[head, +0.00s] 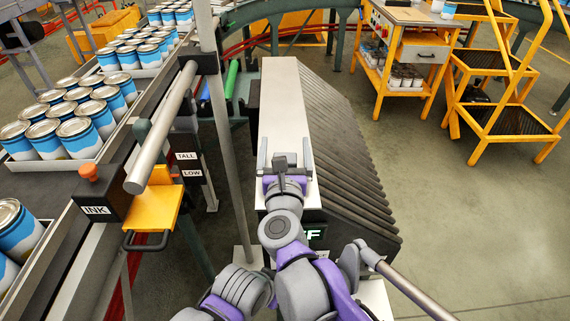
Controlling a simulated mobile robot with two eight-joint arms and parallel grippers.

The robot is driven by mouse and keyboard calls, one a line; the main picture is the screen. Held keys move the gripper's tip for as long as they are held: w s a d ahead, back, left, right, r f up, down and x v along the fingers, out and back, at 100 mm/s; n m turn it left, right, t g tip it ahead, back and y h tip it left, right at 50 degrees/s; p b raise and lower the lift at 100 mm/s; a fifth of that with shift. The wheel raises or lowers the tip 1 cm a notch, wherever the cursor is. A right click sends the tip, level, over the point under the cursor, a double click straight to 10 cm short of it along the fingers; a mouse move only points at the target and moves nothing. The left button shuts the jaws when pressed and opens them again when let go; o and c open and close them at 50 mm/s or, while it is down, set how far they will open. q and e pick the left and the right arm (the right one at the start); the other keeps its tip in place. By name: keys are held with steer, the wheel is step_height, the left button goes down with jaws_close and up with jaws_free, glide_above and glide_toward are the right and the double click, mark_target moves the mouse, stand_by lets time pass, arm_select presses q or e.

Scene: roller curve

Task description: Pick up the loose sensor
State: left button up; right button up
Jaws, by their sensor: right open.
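I cannot make out with certainty which thing is the loose sensor. A black block (205,61) sits on the grey upright post beside the can conveyor. Below it are dark plates labelled TALL (187,156) and LOW (192,173). A yellow bracket (152,207) with a dark handle stands out near the INK box (96,209). My right gripper (285,152) is open over the pale flat panel (285,85), its two grey fingers spread apart. I see nothing clearly held between them. My left gripper is not in view.
A conveyor at left carries trays of blue and white cans (75,130). A thick grey bar (160,130) slants beside it. Dark rollers (335,150) curve right of the panel. A yellow workbench (405,50) and steps (500,90) stand at the back right. Floor between is clear.

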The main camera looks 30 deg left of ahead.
steer(key=c, duration=1.5)
